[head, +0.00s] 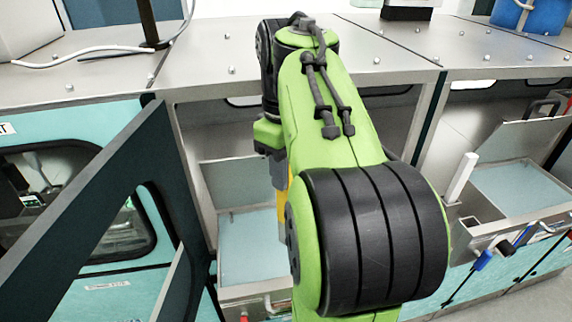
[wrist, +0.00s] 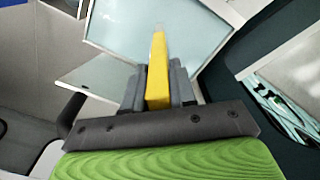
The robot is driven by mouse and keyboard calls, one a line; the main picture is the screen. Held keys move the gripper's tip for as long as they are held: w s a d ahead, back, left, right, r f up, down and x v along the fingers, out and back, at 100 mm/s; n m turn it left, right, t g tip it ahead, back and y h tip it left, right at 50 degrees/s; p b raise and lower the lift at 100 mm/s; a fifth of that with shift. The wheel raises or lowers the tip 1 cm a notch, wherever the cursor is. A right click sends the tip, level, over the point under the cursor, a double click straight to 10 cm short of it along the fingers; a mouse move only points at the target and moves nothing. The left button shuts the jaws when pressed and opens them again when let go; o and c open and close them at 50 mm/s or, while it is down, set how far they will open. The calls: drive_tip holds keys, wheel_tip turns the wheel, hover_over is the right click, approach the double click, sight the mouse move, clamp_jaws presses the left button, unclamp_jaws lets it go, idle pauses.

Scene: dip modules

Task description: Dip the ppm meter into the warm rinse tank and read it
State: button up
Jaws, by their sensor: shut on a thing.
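My gripper (wrist: 158,84) is shut on the yellow ppm meter (wrist: 158,64), which stands between its two grey fingers. The meter's pale tip points away from the gripper, toward the pale blue liquid of a tank (wrist: 112,22). In the head view the meter (head: 284,208) hangs tip down beside my green arm, partly hidden by it. The left tank (head: 252,292) with pale blue liquid lies below it, its lid raised behind. I cannot tell whether the tip touches the liquid. No label shows which tank is warm rinse, and no reading is visible.
A second open tank (head: 536,212) stands at the right, with a white upright piece (head: 460,178) at its left side. A dark-framed open door (head: 85,205) stands close on the left. A steel counter (head: 400,62) runs above the tank bays. A white cable (head: 85,52) lies on it.

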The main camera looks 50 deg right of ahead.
wheel_tip(320, 180, down, 8)
drive_tip(key=b, duration=0.7)
drive_tip(key=shift+f, duration=0.2)
drive_tip(key=shift+s, duration=0.1)
idle(1.8)
